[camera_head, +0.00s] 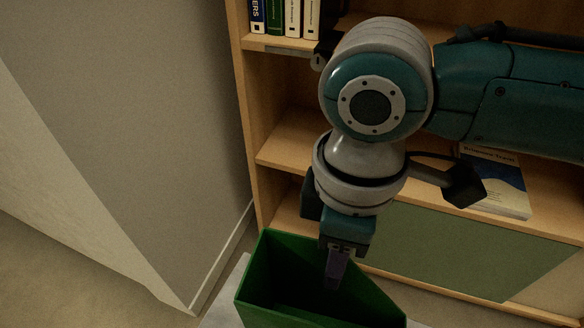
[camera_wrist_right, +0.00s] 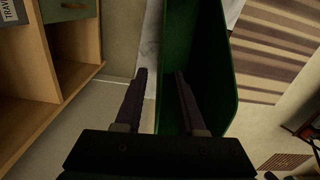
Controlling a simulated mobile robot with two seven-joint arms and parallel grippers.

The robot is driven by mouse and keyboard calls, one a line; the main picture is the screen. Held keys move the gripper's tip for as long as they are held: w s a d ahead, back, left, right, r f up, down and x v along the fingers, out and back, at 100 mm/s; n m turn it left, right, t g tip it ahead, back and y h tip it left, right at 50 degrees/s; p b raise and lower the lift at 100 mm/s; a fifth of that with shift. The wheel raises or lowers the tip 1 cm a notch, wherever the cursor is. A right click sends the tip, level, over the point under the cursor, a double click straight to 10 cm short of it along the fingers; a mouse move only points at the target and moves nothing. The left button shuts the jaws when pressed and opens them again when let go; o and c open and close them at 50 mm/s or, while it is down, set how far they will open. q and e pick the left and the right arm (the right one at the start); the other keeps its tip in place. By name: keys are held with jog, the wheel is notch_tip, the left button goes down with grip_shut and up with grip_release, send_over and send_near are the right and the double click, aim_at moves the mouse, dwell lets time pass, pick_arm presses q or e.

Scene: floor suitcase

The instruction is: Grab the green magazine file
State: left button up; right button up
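The green magazine file (camera_head: 285,252) stands at the bottom centre of the head view, its open top facing up and its lower part cut off by the frame. It also shows in the right wrist view (camera_wrist_right: 212,60). My right gripper (camera_head: 337,272) points down at the file's opening in the head view. In the right wrist view my right gripper (camera_wrist_right: 160,75) is open, with one finger over the inside of the file and the other outside its left wall. That wall's edge lies between the fingers. I cannot tell whether they touch it. My left gripper is not in view.
A wooden bookcase (camera_head: 290,140) stands behind the file, with upright books (camera_head: 292,18) above and a book (camera_head: 500,185) lying lower down. A grey wall (camera_head: 150,130) is at the left. A pale surface (camera_head: 225,305) shows beside the file. A striped rug (camera_wrist_right: 265,65) lies at right.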

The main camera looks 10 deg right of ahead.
notch_tip(320, 180, down, 4)
jog(key=shift+f+b, duration=0.25)
jog(key=shift+b, duration=0.75)
grip_shut()
dwell(0.6)
